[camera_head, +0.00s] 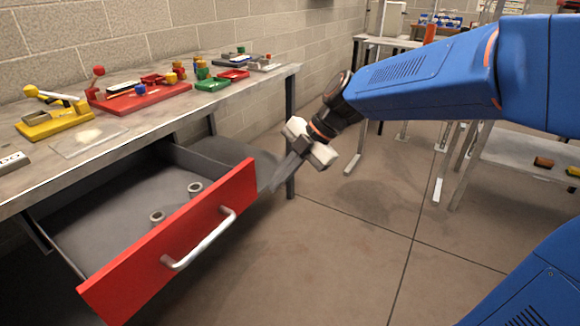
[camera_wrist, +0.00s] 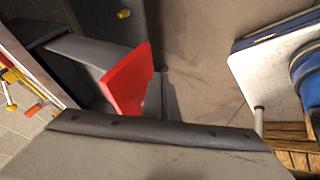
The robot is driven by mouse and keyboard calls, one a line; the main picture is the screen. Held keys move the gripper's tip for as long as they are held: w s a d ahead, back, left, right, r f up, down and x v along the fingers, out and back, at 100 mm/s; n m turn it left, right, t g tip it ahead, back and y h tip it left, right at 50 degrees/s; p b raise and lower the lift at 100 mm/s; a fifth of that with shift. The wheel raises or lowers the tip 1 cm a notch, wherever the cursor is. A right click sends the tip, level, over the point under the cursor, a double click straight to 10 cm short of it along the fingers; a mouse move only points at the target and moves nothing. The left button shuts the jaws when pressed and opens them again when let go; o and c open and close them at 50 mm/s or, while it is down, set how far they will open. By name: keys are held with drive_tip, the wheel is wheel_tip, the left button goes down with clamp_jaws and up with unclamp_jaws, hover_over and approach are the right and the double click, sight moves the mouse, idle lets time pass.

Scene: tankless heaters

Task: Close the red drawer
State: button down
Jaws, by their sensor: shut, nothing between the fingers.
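The red drawer (camera_head: 180,244) hangs under the workbench at the left and is pulled far out. Its red front has a silver bar handle (camera_head: 200,240), and two small ring-shaped pieces lie inside its grey tray. My gripper (camera_head: 273,185) is shut and empty, just beyond the far right end of the red front in the head view. In the wrist view the shut fingers (camera_wrist: 162,82) are close to the edge of the red front (camera_wrist: 128,80). I cannot tell whether they touch it.
The workbench top (camera_head: 140,118) holds a yellow tool (camera_head: 52,120), a red tool base (camera_head: 140,95) and small green and red trays. A bench leg (camera_head: 290,130) stands behind my gripper. Open floor (camera_head: 350,230) lies to the right, with more tables beyond.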

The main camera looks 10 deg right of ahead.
sight(180, 151)
drive_tip(key=shift+w+a+f, duration=0.25)
drive_tip(key=shift+w+a, duration=0.4)
drive_tip(key=shift+a, duration=0.3)
drive_tip(key=shift+w+a+f, duration=0.2)
drive_tip(key=shift+w+a, duration=0.45)
drive_tip(key=shift+a, duration=0.3)
drive_tip(key=w+a, duration=0.6)
drive_tip(key=a, duration=0.1)
drive_tip(key=w+a, duration=0.6)
drive_tip(key=a, duration=0.1)
drive_tip(key=w+a, duration=0.6)
drive_tip(key=a, duration=0.1)
drive_tip(key=shift+w+a, duration=0.25)
drive_tip(key=shift+a, duration=0.15)
drive_tip(key=shift+w+a+r, duration=0.1)
drive_tip(key=shift+w+a, duration=0.1)
drive_tip(key=shift+w, duration=0.1)
drive_tip(key=shift+r, duration=0.15)
